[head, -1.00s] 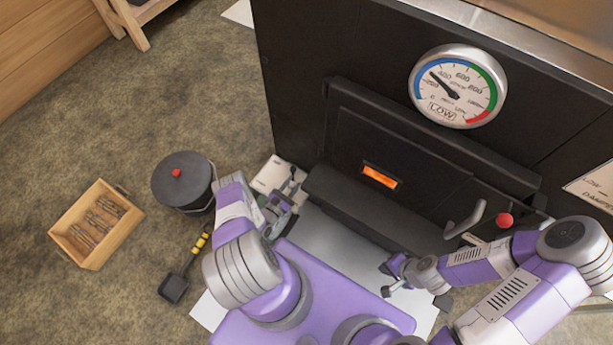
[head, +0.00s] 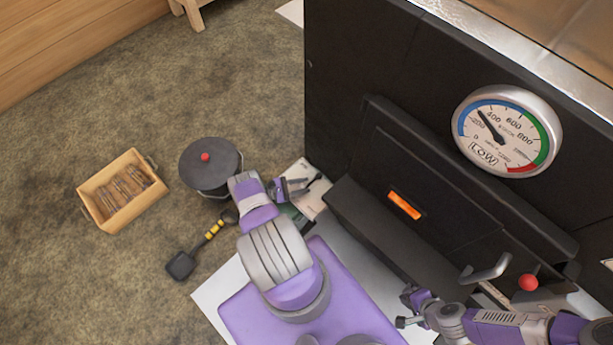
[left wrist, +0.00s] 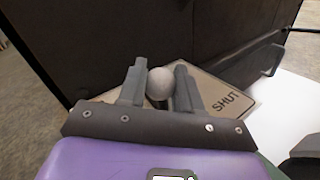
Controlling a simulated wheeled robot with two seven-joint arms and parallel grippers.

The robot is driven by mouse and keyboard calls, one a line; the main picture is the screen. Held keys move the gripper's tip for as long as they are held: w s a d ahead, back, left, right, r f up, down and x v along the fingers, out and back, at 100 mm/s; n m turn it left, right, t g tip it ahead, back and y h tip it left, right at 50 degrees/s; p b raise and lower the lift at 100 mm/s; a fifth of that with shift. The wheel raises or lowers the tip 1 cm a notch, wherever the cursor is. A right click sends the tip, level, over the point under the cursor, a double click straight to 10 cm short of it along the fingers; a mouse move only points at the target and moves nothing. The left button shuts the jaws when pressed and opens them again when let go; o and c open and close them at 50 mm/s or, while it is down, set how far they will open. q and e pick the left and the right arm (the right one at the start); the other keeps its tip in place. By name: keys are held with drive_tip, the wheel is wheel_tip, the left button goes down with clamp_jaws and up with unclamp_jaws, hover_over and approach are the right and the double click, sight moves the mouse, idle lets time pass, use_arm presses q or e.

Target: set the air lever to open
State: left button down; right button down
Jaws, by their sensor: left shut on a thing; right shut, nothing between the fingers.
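The air lever shows in the left wrist view as a grey ball knob (left wrist: 160,84) on a dark stem, in front of a pale plate (left wrist: 206,82). The word SHUT is readable on the plate's right side; its left side is hidden by my fingers. My left gripper (left wrist: 160,68) is shut on the lever, one finger on each side of the knob. In the head view my left gripper (head: 297,188) is over the plate (head: 312,203) at the firebox's lower left corner, and the lever is hard to make out. My right gripper (head: 405,310) is shut and empty, low before the firebox.
The black firebox (head: 345,60) carries a gauge (head: 507,131) reading low, a door with a glowing slot (head: 405,205), and a red knob (head: 528,282). A lidded black bucket (head: 210,165), a wooden crate (head: 123,190) and a small shovel (head: 182,265) are on the floor at left.

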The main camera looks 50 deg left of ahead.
use_arm(q)
drive_tip(key=shift+w+a+r+h, duration=0.15)
drive_tip(key=shift+a+r+h, duration=0.1)
drive_tip(key=shift+a+h, duration=0.25)
drive_tip(key=c, duration=0.8)
unclamp_jaws()
drive_tip(key=shift+d+g, duration=0.1)
drive_tip(key=shift+g, duration=0.2)
drive_tip(key=shift+c, duration=0.2)
drive_tip(key=shift+o, duration=0.2)
drive_tip(key=shift+d+f, duration=0.1)
wheel_tip(320, 180, up, 10)
drive_tip(key=p, duration=0.6)
drive_tip(key=shift+p, duration=0.3)
